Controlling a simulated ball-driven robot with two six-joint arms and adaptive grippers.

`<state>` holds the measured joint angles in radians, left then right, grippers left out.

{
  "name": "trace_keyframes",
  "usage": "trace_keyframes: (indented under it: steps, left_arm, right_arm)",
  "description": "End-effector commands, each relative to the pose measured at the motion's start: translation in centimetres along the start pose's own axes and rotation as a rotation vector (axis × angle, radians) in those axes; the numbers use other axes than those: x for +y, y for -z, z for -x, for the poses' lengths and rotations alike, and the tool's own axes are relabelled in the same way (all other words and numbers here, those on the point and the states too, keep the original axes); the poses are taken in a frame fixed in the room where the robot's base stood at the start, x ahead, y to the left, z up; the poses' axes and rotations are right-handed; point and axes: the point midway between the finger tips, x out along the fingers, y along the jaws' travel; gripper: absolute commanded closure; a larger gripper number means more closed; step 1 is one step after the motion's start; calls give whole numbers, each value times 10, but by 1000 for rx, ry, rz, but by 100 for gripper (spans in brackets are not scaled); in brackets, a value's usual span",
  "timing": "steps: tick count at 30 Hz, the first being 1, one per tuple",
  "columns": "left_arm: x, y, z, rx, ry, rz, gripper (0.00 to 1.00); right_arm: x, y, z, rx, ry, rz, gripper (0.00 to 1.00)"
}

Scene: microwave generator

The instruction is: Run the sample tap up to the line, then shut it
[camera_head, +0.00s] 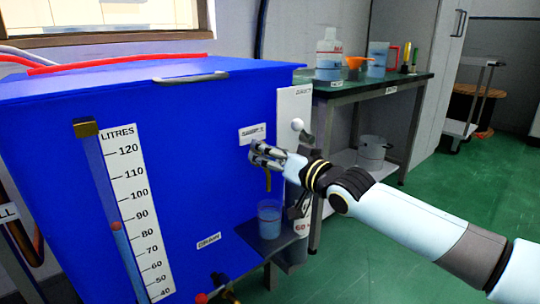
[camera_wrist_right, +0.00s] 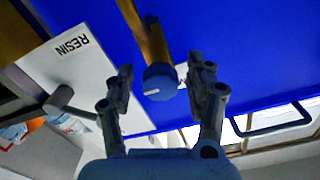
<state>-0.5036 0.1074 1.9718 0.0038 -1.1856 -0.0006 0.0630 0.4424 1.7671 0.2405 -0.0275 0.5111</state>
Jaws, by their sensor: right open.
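The sample tap has a brass spout (camera_head: 268,182) on the front of the blue tank (camera_head: 190,130). In the right wrist view, its round blue-grey knob (camera_wrist_right: 160,82) with a white mark sits on the brass pipe (camera_wrist_right: 148,38). My right gripper (camera_head: 262,153) is at the tap. Its fingers are open on either side of the knob, with gaps visible in the wrist view. A clear beaker (camera_head: 269,213) with bluish liquid stands upright below the spout on a small shelf (camera_head: 268,242). Its fill line is too small to make out. My left gripper is not in view.
A litre scale (camera_head: 140,205) with a sight tube is on the tank's left. A drain valve (camera_head: 222,290) is low down. A white panel marked RESIN (camera_wrist_right: 75,70) with a grey handle is beside the tap. A green bench (camera_head: 375,85) with bottles stands behind.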

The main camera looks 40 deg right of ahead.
Motion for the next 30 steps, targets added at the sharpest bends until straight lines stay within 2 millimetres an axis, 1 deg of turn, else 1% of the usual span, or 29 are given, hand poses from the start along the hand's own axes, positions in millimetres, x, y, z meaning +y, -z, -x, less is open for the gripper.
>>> trace_keyframes:
  steps: [5,15,18,21,27,30]
  left_arm:
    - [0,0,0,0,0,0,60]
    - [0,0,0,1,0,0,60]
    - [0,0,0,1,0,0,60]
    - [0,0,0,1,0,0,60]
    - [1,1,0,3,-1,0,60]
    - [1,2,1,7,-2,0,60]
  right_arm:
    - [0,0,0,0,0,0,45]
    - [0,0,0,0,0,0,90]
    - [0,0,0,0,0,0,100]
    - [0,0,0,0,0,30,100]
    - [0,-1,0,-1,0,233,100]
    - [-1,0,0,-1,0,249,100]
